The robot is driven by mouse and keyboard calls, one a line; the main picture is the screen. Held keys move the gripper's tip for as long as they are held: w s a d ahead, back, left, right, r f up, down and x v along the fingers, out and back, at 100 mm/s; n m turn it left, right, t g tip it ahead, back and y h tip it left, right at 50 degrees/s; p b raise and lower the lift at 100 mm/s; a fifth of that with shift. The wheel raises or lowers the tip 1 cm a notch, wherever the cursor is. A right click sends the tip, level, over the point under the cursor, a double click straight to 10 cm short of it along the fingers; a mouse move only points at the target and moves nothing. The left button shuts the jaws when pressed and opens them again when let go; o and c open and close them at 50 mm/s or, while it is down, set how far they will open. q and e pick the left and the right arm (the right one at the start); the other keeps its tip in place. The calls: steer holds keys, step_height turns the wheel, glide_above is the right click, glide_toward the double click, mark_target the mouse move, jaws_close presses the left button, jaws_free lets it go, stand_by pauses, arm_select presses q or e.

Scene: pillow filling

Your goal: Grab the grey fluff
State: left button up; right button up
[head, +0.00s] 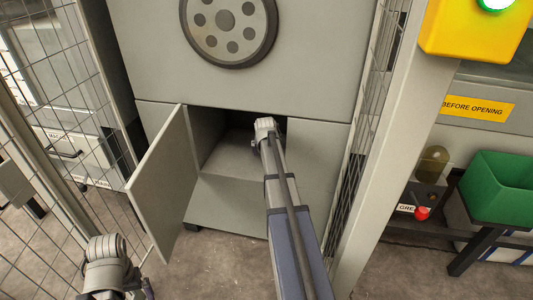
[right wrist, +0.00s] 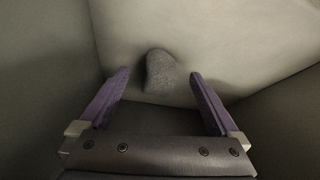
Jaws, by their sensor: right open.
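The grey fluff (right wrist: 160,70) is a small dark grey rounded lump on the pale inner surface of the compartment, seen in the right wrist view. My right gripper (right wrist: 160,84) is open, with its two purple fingers on either side of the fluff and the fluff near the fingertip line. No finger clearly touches it. In the head view my right arm reaches into the open compartment (head: 232,165) of the grey machine, and its gripper and the fluff are hidden there. My left arm's end (head: 108,268) shows at the lower left; its fingers are not visible.
The compartment door (head: 160,185) hangs open to the left of my right arm. Wire mesh fencing (head: 60,90) stands on both sides. A green bin (head: 500,188) and a yellow box (head: 475,30) are at the right.

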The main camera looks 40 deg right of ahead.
steer(key=shift+w+d, duration=0.9)
steer(key=shift+w, duration=0.25)
steer(key=b+x, duration=0.2)
steer(key=x, duration=0.1)
steer(key=shift+f+b, duration=0.1)
steer(key=shift+b, duration=0.25)
steer(key=c, duration=1.4)
steer(key=shift+c, duration=0.2)
steer(key=shift+r, duration=0.3)
